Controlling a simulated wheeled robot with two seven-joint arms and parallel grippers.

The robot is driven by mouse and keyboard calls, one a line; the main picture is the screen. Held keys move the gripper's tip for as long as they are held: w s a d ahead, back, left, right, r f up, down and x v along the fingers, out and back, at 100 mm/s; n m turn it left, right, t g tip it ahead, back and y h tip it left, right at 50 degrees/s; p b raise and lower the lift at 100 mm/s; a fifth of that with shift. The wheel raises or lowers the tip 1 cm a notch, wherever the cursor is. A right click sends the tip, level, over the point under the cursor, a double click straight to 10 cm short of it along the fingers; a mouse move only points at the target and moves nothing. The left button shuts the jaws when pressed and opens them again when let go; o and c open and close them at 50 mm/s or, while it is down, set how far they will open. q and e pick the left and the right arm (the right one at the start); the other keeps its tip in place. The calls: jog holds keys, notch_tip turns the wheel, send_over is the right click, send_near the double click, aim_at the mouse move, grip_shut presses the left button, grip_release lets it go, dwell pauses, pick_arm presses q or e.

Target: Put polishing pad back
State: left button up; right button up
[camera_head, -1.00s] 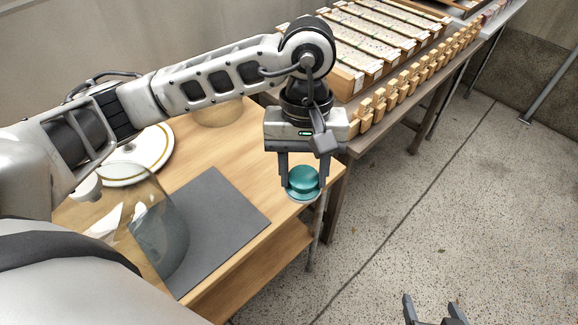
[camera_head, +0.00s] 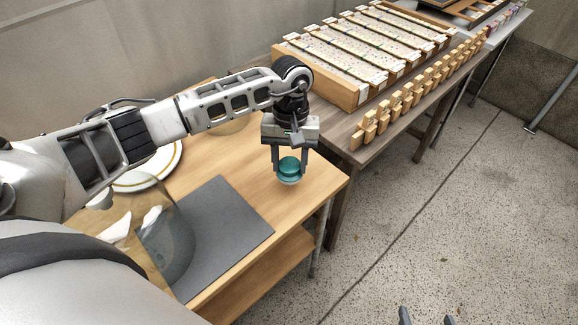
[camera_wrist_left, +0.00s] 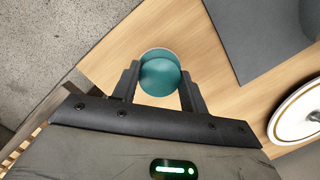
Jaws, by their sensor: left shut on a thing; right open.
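The polishing pad (camera_head: 289,168) is a round teal piece with a pale rim below. My left gripper (camera_head: 289,163) is shut on it, with a finger on either side. The pad is over the right end of the wooden table (camera_head: 215,160); I cannot tell whether it touches the top. In the left wrist view the pad (camera_wrist_left: 160,76) sits between the fingertips, above bare wood. My right gripper (camera_head: 427,318) shows only its fingertips at the bottom edge of the head view, open and empty above the floor.
A dark grey mat (camera_head: 225,235) lies on the table, left of the pad. A clear glass dome (camera_head: 165,240) and a gold-rimmed white plate (camera_head: 150,175) stand further left. A second table behind holds wooden trays (camera_head: 365,50) and a row of small wooden blocks (camera_head: 410,100).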

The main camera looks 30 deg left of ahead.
aim_at(289, 159)
pick_arm(q)
jog(key=shift+w+a+f, duration=0.25)
jog(key=shift+w+f, duration=0.1)
jog(key=shift+f, duration=0.2)
notch_tip(289, 159, down, 2)
jog(key=shift+f+p, duration=0.15)
jog(key=shift+p, duration=0.25)
jog(key=shift+w+a+f, duration=0.1)
jog(key=shift+f, duration=0.4)
jog(key=o, duration=1.1)
jog(key=shift+o, duration=0.2)
notch_tip(289, 159, up, 12)
jog(key=w+b, duration=0.1)
jog(key=b, duration=0.1)
jog(key=shift+w+a, duration=0.4)
jog(key=shift+f, duration=0.1)
